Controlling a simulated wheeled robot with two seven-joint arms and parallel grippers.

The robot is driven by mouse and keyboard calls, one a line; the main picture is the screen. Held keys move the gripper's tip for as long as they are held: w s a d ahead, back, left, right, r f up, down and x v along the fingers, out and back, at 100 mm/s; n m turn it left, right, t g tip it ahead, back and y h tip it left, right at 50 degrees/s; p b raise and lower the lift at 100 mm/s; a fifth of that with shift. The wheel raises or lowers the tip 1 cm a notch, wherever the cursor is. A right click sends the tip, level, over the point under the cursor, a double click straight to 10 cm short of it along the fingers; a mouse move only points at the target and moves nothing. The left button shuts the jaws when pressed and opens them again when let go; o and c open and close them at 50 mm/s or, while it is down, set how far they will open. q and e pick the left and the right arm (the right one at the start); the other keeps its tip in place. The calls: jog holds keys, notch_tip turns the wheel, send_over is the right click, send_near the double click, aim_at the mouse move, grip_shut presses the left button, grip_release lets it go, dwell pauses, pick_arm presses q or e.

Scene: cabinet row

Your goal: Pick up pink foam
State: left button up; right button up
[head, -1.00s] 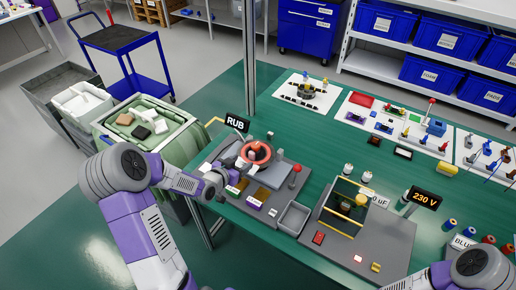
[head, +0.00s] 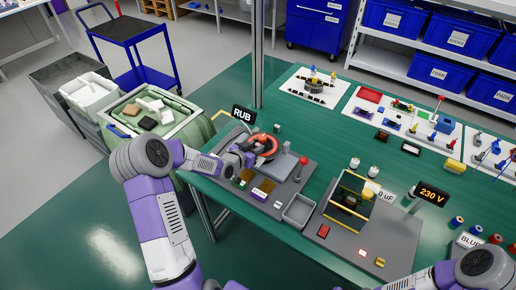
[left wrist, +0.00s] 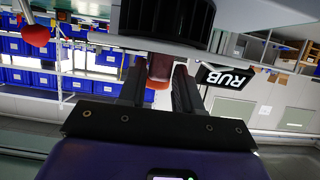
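No piece that is clearly pink foam shows. An orange-red ring-shaped part (head: 265,145) sits on the grey station marked RUB (head: 243,114). My left gripper (head: 247,157) is at the ring's near left side, and its fingertips are hard to make out there. In the left wrist view, the two dark fingers (left wrist: 159,92) stand apart. A reddish, rounded thing (left wrist: 159,68) shows between or beyond them, with gaps on both sides; I cannot tell whether it is foam. My right gripper is out of view; only its arm shows at the bottom right.
A green bin (head: 190,127) at left holds brown, black and white pieces. A red-knobbed lever (head: 303,160) and a grey tray (head: 298,211) stand right of the ring. A framed fixture (head: 350,197) is farther right. A post (head: 257,60) rises behind.

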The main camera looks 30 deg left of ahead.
pick_arm(q)
grip_shut()
jog(key=shift+r, duration=0.1)
